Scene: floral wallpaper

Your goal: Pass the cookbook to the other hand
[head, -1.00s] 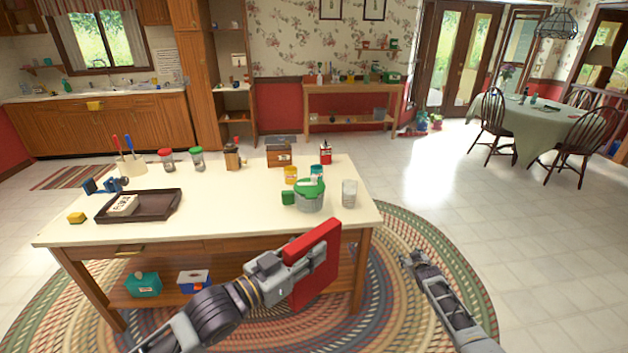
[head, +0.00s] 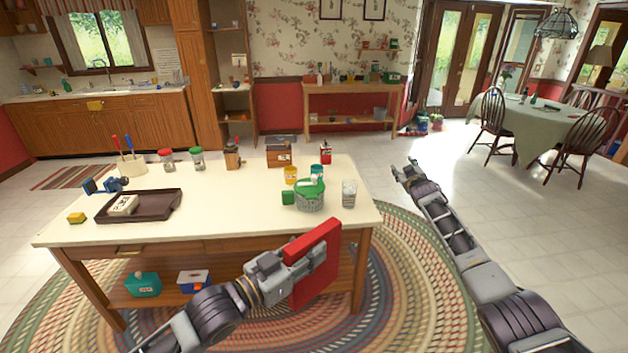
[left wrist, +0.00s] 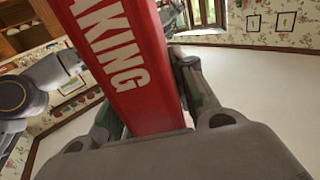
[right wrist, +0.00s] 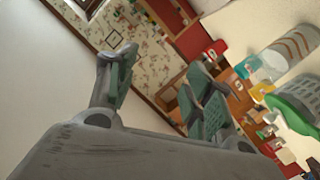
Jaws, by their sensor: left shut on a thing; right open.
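The red cookbook (head: 318,266) is held upright in front of the island's right front corner. My left gripper (head: 308,262) is shut on it. In the left wrist view the red spine of the cookbook (left wrist: 118,60) shows the letters "AKING" between the fingers (left wrist: 145,110). My right gripper (head: 408,172) is up to the right of the island, apart from the cookbook. In the right wrist view its fingers (right wrist: 155,95) are spread and nothing is between them.
The island (head: 240,215) holds a dark tray (head: 165,207), a green-lidded container (head: 310,196) and a glass (head: 349,194) near its right edge. A braided rug (head: 400,290) lies below. A dining table (head: 545,125) stands at the back right, with open floor before it.

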